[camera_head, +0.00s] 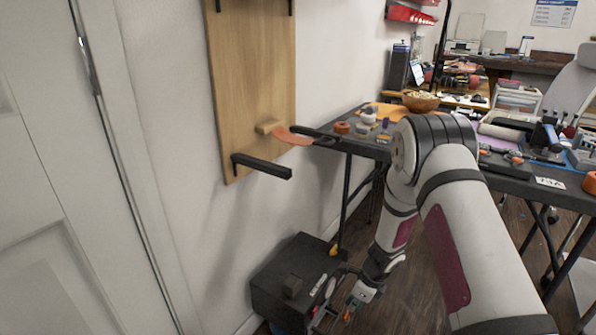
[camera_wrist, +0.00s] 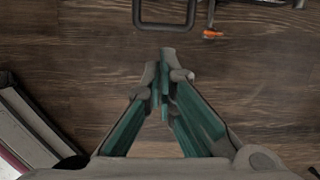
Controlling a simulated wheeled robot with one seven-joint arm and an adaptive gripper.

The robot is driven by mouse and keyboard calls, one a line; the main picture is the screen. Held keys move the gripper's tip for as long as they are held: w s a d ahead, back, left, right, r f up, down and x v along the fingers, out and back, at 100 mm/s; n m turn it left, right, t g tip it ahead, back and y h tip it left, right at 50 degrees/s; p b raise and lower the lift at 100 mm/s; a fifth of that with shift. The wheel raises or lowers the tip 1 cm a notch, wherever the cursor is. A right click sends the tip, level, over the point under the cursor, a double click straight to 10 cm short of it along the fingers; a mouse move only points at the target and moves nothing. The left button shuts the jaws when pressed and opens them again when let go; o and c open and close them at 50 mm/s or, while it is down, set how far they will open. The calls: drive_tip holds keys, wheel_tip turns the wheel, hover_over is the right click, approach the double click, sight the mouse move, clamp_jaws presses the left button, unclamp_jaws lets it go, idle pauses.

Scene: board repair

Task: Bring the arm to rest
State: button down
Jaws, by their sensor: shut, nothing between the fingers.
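My arm reaches down from the right side of the head view, bent at the elbow. My gripper (camera_wrist: 165,78) points at the dark wooden floor, its two teal-lined fingers together and empty in the wrist view. In the head view my gripper (camera_head: 356,298) is low, just right of a black box on the floor, and small against the clutter there. Whether it touches anything there I cannot tell.
A black box (camera_head: 285,278) stands by the wall. A wooden board (camera_head: 250,75) with a black bracket (camera_head: 262,168) hangs above it. A cluttered dark table (camera_head: 520,188) stands behind my arm. A black loop (camera_wrist: 164,24) lies ahead of the fingers.

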drive_tip(key=s+a+r+n+y, duration=0.1)
drive_tip(key=a+r+n, duration=0.2)
drive_tip(key=r, duration=0.7)
drive_tip(key=s+a+r+n+y, duration=0.15)
drive_tip(key=r+n, duration=0.25)
drive_tip(key=r, duration=0.6)
drive_tip(key=s+a+r+n, duration=0.3)
drive_tip(key=s+r+n, duration=0.3)
drive_tip(key=s+r, duration=0.5)
drive_tip(key=s+d+r+n+h, duration=0.2)
drive_tip(key=s+r+n, duration=0.2)
drive_tip(key=s, duration=0.5)
drive_tip(key=s+d+r+n+g+h, duration=0.1)
drive_tip(key=s+d+r+n, duration=0.2)
drive_tip(key=s, duration=0.6)
drive_tip(key=s+d+r+n+h, duration=0.2)
drive_tip(key=s+r+n, duration=0.2)
drive_tip(key=s, duration=0.6)
wheel_tip(320, 180, up, 34)
drive_tip(key=t+p, duration=0.3)
drive_tip(key=p, duration=2.9)
drive_tip(key=shift+w+d+n+t, duration=0.15)
drive_tip(key=shift+d+n+t, duration=0.15)
drive_tip(key=shift+d, duration=0.15)
